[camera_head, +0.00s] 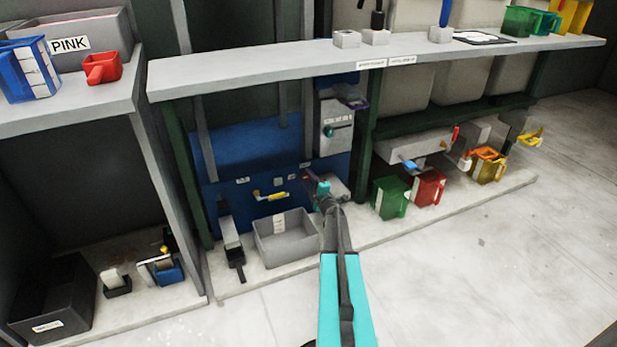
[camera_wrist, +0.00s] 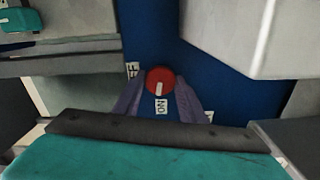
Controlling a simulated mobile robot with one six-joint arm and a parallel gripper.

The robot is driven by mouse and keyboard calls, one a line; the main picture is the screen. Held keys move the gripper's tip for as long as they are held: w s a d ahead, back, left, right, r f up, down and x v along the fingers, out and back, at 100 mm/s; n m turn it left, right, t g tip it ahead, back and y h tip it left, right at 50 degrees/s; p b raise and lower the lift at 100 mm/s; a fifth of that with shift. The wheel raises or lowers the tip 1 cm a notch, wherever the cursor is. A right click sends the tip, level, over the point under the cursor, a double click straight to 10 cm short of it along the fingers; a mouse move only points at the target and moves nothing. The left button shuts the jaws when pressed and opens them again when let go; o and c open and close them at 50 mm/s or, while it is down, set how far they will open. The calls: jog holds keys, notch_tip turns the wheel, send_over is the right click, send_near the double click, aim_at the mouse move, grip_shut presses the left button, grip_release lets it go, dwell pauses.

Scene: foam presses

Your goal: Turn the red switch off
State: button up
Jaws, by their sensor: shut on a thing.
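The red switch (camera_wrist: 159,79) is a round knob on a blue panel (camera_wrist: 215,85) in the wrist view. A white mark on its face points down toward the ON label (camera_wrist: 162,107). A second, partly readable label (camera_wrist: 133,70) is at its upper left. My gripper (camera_wrist: 160,88) has one purple finger on each side of the knob and is shut on it. In the head view my gripper (camera_head: 311,176) reaches to the lower right of the blue panel (camera_head: 215,200); the switch is hidden there.
A grey bin (camera_head: 285,238) stands below left. A yellow handle (camera_head: 270,196) is on the panel. Green (camera_head: 389,197) and red (camera_head: 428,188) containers are to the right. The shelf (camera_head: 250,75) overhangs.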

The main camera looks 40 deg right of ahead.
jog(key=shift+w+m+p, duration=0.15)
jog(key=shift+m+p, duration=7.75)
jog(key=shift+m, duration=0.1)
jog(key=o, duration=1)
jog(key=shift+s, duration=0.2)
jog(key=shift+p+v, duration=0.65)
jog(key=shift+v, duration=6.15)
